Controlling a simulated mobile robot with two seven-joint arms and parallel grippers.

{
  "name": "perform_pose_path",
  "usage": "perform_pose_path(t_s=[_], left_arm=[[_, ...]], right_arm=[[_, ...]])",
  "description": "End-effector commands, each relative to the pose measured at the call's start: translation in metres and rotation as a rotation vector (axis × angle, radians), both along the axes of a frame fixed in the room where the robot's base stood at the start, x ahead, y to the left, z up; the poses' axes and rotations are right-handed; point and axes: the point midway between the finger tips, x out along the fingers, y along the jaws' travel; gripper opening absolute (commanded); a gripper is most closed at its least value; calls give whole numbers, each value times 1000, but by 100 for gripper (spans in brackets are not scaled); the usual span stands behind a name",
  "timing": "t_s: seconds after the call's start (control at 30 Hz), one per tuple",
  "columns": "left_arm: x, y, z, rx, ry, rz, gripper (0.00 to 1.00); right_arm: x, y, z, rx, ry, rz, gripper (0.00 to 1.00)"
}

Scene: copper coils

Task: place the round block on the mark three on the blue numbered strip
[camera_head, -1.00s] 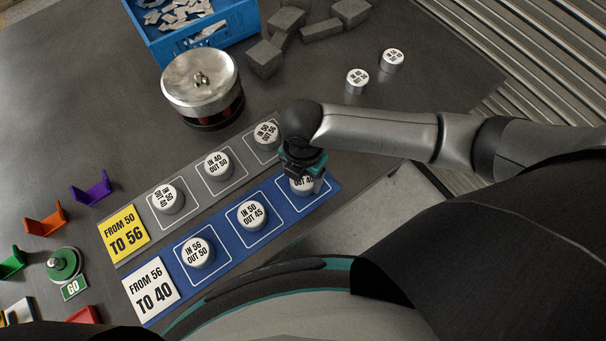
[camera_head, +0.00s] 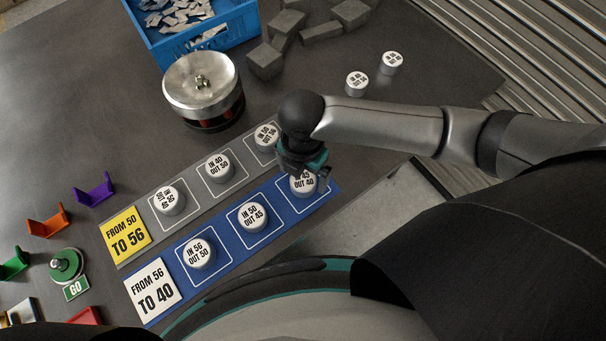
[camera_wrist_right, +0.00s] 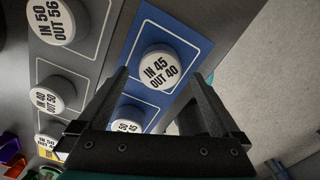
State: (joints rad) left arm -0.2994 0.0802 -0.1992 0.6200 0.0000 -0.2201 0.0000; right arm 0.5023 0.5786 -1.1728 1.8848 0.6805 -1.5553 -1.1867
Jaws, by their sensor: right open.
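A round white-topped block labelled "IN 45 OUT 40" (camera_head: 303,184) sits upright in the third outlined square of the blue strip (camera_head: 226,246), at the far end from its "FROM 56 TO 40" label. It also shows in the right wrist view (camera_wrist_right: 160,66). My right gripper (camera_head: 306,170) is just above this block, open, with its fingers apart on either side in the wrist view (camera_wrist_right: 157,78). Blocks "IN 56 OUT 50" (camera_head: 199,253) and "IN 50 OUT 45" (camera_head: 253,217) sit in the first and second squares. My left gripper is not in view.
A grey strip with a yellow label (camera_head: 125,231) runs alongside, holding three round blocks. Two more round blocks (camera_head: 357,83) stand at the back right. A metal cylinder (camera_head: 201,85), a blue crate (camera_head: 160,50) and grey bricks (camera_head: 265,60) stand behind. Coloured holders (camera_head: 47,221) are at left.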

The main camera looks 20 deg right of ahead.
Motion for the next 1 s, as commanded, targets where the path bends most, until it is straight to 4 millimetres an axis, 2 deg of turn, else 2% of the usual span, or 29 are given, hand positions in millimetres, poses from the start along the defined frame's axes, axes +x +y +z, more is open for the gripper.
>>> perform_pose_path(t_s=[0.03,0.2,0.4,0.6,1.0], left_arm=[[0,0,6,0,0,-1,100],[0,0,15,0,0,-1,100],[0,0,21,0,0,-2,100],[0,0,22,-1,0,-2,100],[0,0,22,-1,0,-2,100]], right_arm=[[2,0,16,3,-6,1,100],[1,0,53,1,-4,1,100],[1,0,83,1,-2,0,100],[0,0,92,0,0,0,100],[0,0,92,0,0,-1,100]])
